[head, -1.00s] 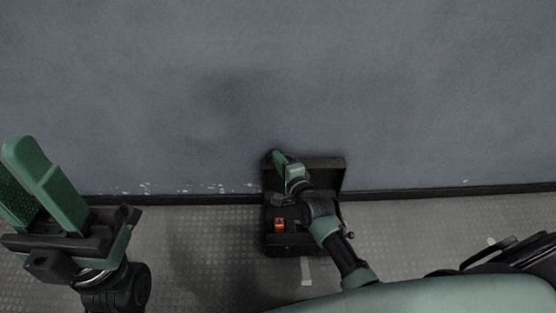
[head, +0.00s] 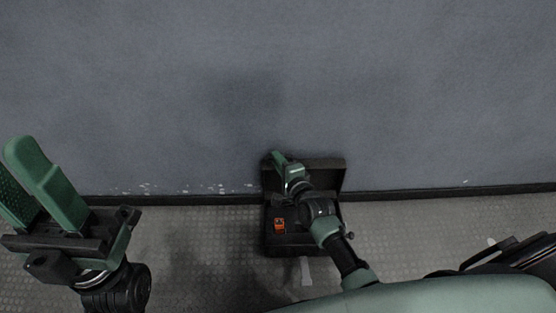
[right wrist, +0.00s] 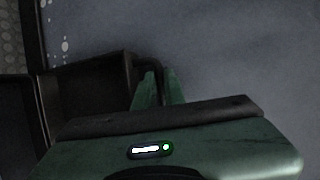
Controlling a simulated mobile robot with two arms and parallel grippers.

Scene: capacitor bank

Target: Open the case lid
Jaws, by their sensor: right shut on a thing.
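The dark case (head: 291,245) stands on the floor against the wall. Its lid (head: 326,174) is raised at the back, near the wall, and the inside shows. In the right wrist view the lid (right wrist: 88,88) stands beside my right gripper (right wrist: 160,88), whose green fingers are at the dark handle (right wrist: 135,68) on the lid's edge. My right gripper (head: 278,158) is at the lid's upper left in the head view, shut on the handle; the exact contact is partly hidden. My left gripper (head: 42,190) is at the far left, away from the case, with its green fingers apart and nothing between them.
An orange object (head: 279,225) lies inside the case. A pale strip (head: 306,271) is on the floor in front of it. The grey wall (head: 400,90) rises right behind the lid. The floor (head: 200,225) left of the case is clear.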

